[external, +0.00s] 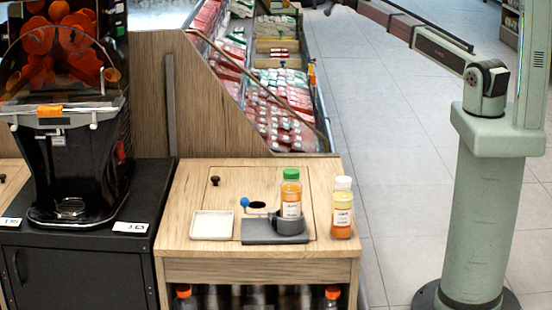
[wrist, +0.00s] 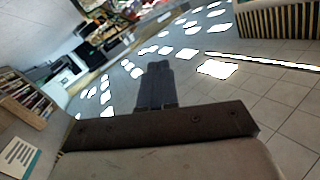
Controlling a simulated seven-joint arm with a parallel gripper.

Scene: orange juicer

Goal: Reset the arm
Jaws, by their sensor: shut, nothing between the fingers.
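My gripper (wrist: 158,68) shows in the wrist view with its two dark fingers together and nothing between them. It points out over the tiled floor, away from any object. In the external view my arm reaches up from its green column at the right and leaves the picture at the top, so the gripper is out of that view. The orange juicer (external: 70,120) stands at the left on a black cabinet. A juice bottle with a green cap (external: 290,195) stands upright in a grey holder (external: 272,230) on the wooden counter (external: 190,195).
A bottle with a white cap (external: 342,210) stands on the counter right of the holder. A white square tray (external: 211,225) lies at the counter's left. Orange-capped bottles (external: 332,297) sit on the shelf below. The tiled floor (external: 390,190) is clear.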

